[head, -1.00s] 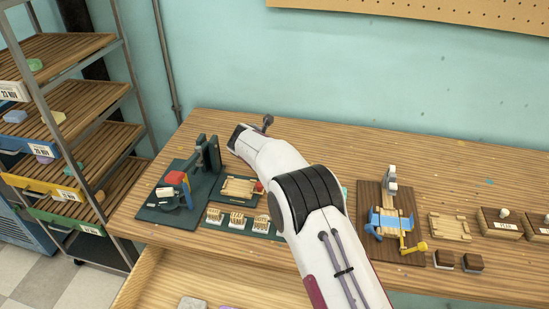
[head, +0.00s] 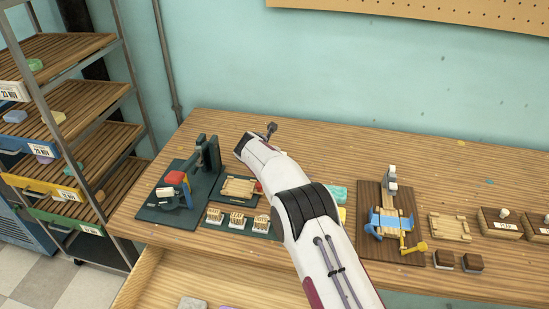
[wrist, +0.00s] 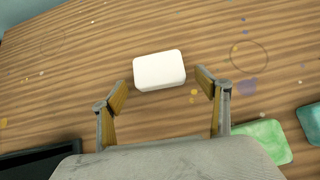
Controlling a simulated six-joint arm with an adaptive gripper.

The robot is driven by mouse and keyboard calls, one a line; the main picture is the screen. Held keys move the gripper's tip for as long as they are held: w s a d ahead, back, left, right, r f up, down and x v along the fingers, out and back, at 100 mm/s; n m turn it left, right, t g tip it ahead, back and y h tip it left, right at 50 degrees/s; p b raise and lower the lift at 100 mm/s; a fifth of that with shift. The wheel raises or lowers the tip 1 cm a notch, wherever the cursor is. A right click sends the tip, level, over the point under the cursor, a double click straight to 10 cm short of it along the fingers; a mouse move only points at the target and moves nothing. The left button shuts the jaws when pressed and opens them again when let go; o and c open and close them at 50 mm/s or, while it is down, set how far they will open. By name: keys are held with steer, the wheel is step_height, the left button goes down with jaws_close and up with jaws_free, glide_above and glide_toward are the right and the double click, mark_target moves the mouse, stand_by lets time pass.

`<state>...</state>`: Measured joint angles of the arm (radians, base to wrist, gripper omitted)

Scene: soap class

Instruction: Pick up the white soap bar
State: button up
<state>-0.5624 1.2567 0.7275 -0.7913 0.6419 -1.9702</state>
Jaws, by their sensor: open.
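The white soap bar (wrist: 159,70) lies flat on the wooden table in the wrist view, just ahead of my gripper (wrist: 160,90). My gripper is open, with one finger toward each side of the bar and visible space around it. The bar does not show in the head view, where my arm covers that part of the table. My gripper's fingers are also hidden there.
Green soap bars (wrist: 266,141) lie to the right in the wrist view. A dark green press stand (head: 165,208) is left of my arm, and a wooden board with a blue tool (head: 385,223) is right. An open drawer (head: 140,277) is below.

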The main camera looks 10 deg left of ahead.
stand_by(0.4)
steer(key=c, duration=1.2)
steer(key=shift+c, duration=0.2)
steer(key=shift+r, duration=0.2)
steer(key=shift+r, duration=1.35)
steer(key=shift+d+r, duration=0.1)
steer(key=shift+r, duration=0.2)
steer(key=d, duration=1.7)
steer(key=shift+d, duration=0.4)
